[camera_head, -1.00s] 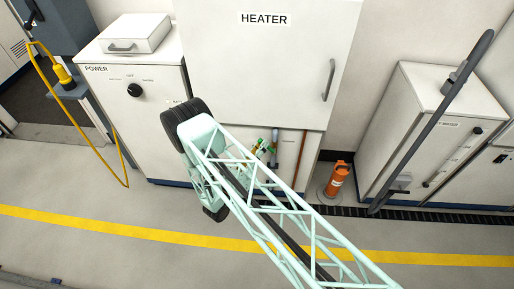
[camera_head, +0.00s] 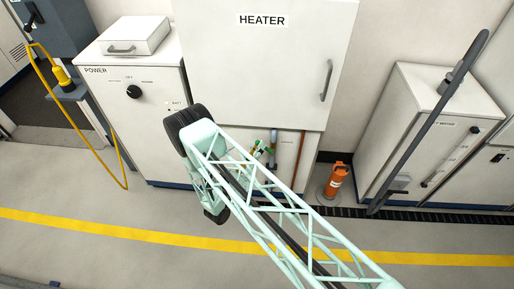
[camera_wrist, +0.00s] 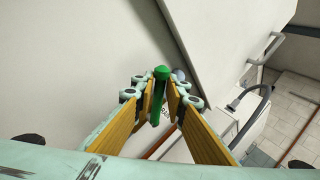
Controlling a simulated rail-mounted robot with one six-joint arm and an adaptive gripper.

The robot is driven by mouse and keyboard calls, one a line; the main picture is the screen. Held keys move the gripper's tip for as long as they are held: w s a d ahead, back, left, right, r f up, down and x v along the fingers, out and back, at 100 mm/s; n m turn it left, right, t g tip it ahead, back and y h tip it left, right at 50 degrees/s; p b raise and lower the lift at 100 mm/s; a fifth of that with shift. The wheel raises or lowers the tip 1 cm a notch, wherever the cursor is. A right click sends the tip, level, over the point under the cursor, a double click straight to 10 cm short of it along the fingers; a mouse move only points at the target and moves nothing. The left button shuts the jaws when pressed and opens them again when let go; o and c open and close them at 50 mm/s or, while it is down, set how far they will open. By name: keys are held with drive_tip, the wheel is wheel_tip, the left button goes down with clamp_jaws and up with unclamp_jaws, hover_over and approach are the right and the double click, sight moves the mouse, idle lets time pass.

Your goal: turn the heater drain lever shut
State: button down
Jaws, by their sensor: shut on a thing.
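The green drain lever (camera_wrist: 160,85) stands between my gripper's yellow-lined fingers in the wrist view. My gripper (camera_wrist: 161,100) is shut on it, with a finger on each side. The lever's rounded green top shows above the fingertips, and its lower end runs down between them. In the head view my gripper (camera_head: 262,150) is below the heater cabinet (camera_head: 262,65), in front of the pipes, and partly hidden by my arm. The lever is too small there to read its angle.
A copper-coloured pipe (camera_head: 299,160) runs down right of the lever. An orange cylinder (camera_head: 336,180) stands on the floor further right. The power cabinet (camera_head: 140,110) is at left. The floor in front, with its yellow line (camera_head: 110,227), is clear.

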drive_tip(key=shift+w+a+n+p, duration=0.25)
drive_tip(key=shift+a+n+p, duration=0.05)
drive_tip(key=shift+p, duration=0.7)
drive_tip(key=shift+w+a+p, duration=0.1)
drive_tip(key=shift+p, duration=1.15)
drive_tip(key=p, duration=0.3)
drive_tip(key=n+t+p, duration=0.1)
drive_tip(key=p, duration=0.2)
drive_tip(key=shift+a+f+y, duration=0.2)
drive_tip(key=shift+f+y, duration=0.1)
drive_tip(key=n+p, duration=0.1)
drive_tip(key=p, duration=0.2)
drive_tip(key=shift+f, duration=0.25)
